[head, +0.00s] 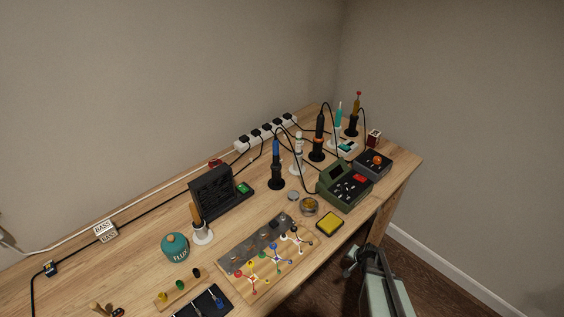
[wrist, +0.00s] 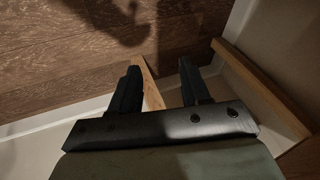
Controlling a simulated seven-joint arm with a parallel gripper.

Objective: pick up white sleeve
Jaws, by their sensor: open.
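I cannot single out a white sleeve with certainty. In the head view, a wiring board (head: 238,262) on the bench holds small coloured pieces, and a small white piece (head: 283,237) sits among them, too small to identify. A wooden strip (head: 172,295) at the front left carries yellow, green and dark small sleeves. My gripper (head: 358,262) is off the bench's front edge, at the right. In the wrist view my gripper (wrist: 158,85) is open with nothing between its fingers, above the floor.
A yellow pad (head: 329,224), a green device (head: 343,187) and a round tin (head: 309,206) stand near the front edge. Several upright tools in stands crowd the back right. A teal flux pot (head: 175,247) and a black box (head: 211,193) are further left. The wooden floor (wrist: 60,50) shows below my gripper.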

